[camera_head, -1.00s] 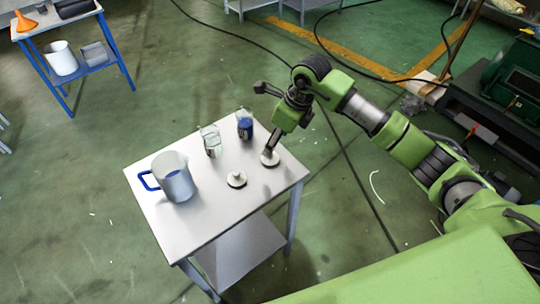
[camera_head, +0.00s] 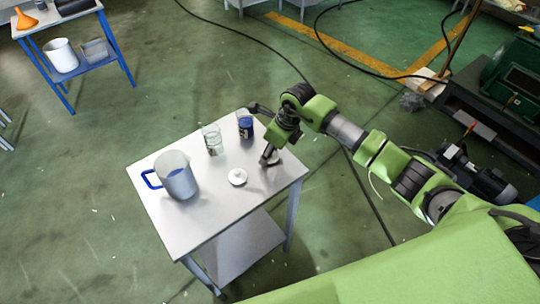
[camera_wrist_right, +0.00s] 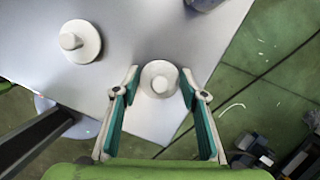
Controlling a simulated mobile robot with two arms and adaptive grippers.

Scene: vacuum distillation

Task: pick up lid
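Two round white lids with raised knobs lie apart on the small table. One lid (camera_head: 237,177) sits near the middle of the table's right half and shows at the upper left in the wrist view (camera_wrist_right: 78,41). The other lid (camera_wrist_right: 159,80) lies near the table's corner. My right gripper (camera_head: 268,159) is low over this second lid and partly hides it in the head view. In the wrist view the right gripper (camera_wrist_right: 160,77) is open, with one finger on each side of the lid and visible gaps. My left gripper is not in view.
The grey table (camera_head: 215,213) also holds a jug with a blue handle (camera_head: 176,176), a clear glass container (camera_head: 212,140) and one with blue contents (camera_head: 245,124). The table edge is close to the lid under my gripper. A blue-framed table (camera_head: 103,67) stands far left.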

